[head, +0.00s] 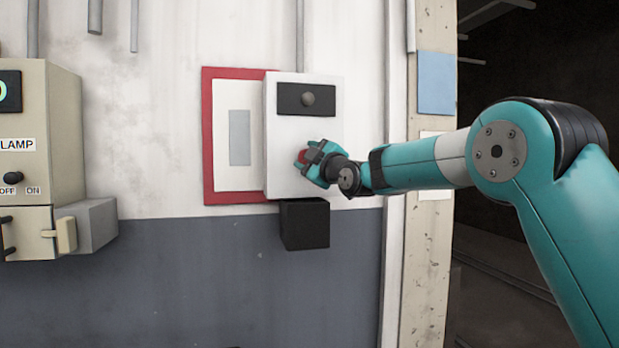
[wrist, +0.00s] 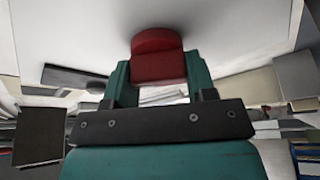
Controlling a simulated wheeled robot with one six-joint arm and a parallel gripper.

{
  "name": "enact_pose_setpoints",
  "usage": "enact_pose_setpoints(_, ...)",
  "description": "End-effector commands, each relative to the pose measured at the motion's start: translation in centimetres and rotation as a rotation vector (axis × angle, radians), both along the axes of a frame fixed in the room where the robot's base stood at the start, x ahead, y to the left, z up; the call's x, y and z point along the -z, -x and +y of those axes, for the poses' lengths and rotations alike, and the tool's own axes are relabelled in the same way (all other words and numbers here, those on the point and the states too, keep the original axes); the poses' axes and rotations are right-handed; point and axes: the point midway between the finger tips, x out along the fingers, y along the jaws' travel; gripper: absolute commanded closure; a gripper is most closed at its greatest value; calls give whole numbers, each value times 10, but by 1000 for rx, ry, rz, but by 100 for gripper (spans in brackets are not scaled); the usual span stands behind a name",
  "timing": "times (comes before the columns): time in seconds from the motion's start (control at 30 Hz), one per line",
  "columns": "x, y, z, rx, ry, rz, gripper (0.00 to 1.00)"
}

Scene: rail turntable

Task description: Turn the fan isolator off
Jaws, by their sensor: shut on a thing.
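The fan isolator is a white box (head: 285,130) on the wall, with a black plate (head: 293,97) and a grey round knob (head: 311,99) on its upper front. A red handle (head: 302,156) sits lower on its front, mostly hidden by my gripper in the head view. In the wrist view the red handle (wrist: 158,58) stands between the two teal fingers. My gripper (head: 318,160) is at the box front, shut on the red handle. Any on or off marking near the handle cannot be seen.
A red-framed white panel (head: 208,140) is behind the box on the left. A black block (head: 305,225) is under the box. A beige control box (head: 60,130) with a LAMP label and a grey box (head: 95,225) stand at left. A dark opening (head: 540,60) is at right.

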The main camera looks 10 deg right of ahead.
Motion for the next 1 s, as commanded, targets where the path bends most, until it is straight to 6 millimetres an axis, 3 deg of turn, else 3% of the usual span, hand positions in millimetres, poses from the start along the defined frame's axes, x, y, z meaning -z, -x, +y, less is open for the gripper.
enact_pose_setpoints(0.5,3,0,1,1,439,-1,73)
enact_pose_setpoints(1.0,2,0,1,2,606,0,73)
